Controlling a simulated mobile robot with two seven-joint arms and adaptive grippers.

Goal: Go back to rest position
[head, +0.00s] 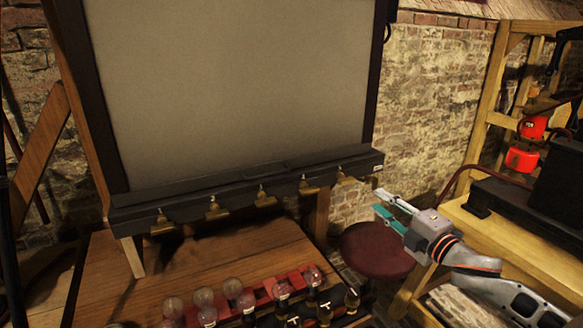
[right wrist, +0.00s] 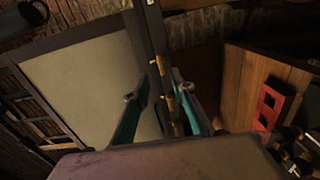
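My right gripper (head: 380,203) is in the head view, right of centre, raised in front of the dark red stool (head: 376,250) and right of the board's lower ledge. Its two teal-padded fingers stand apart with nothing between them. In the right wrist view the fingers (right wrist: 153,86) are also apart and empty, with the board's dark ledge and its brass clips behind them. My left gripper is not in the head view.
A wooden bench (head: 470,225) with black equipment (head: 545,205) is close on the right.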

